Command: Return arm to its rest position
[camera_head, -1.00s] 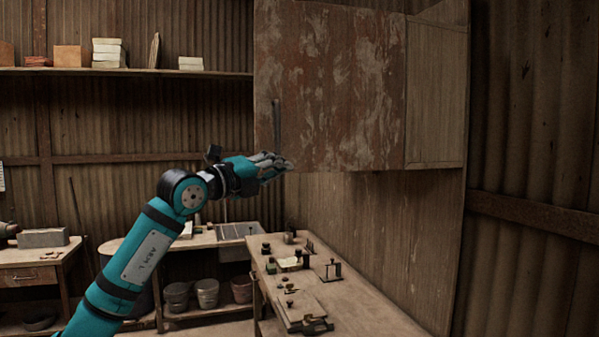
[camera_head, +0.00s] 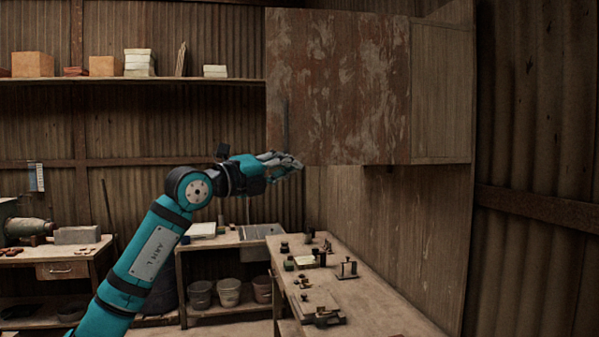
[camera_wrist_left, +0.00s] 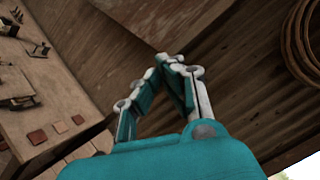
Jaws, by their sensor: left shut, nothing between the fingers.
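My left arm (camera_head: 155,250) reaches up from the lower left in the head view. My left gripper (camera_head: 298,163) is at its end, just in front of the lower left corner of a rusty cabinet door (camera_head: 345,85), below its handle (camera_head: 285,125). I cannot tell whether it touches the door. In the left wrist view the fingers (camera_wrist_left: 170,62) come together at the tips with nothing between them. My right gripper is in neither view.
A workbench (camera_head: 385,305) with small tools and a press-like stand (camera_head: 346,268) runs below the cabinet. A second bench (camera_head: 215,242) with buckets (camera_head: 229,292) stands behind. A shelf (camera_head: 100,81) with boxes spans the back wall. A coil (camera_wrist_left: 302,40) hangs in the left wrist view.

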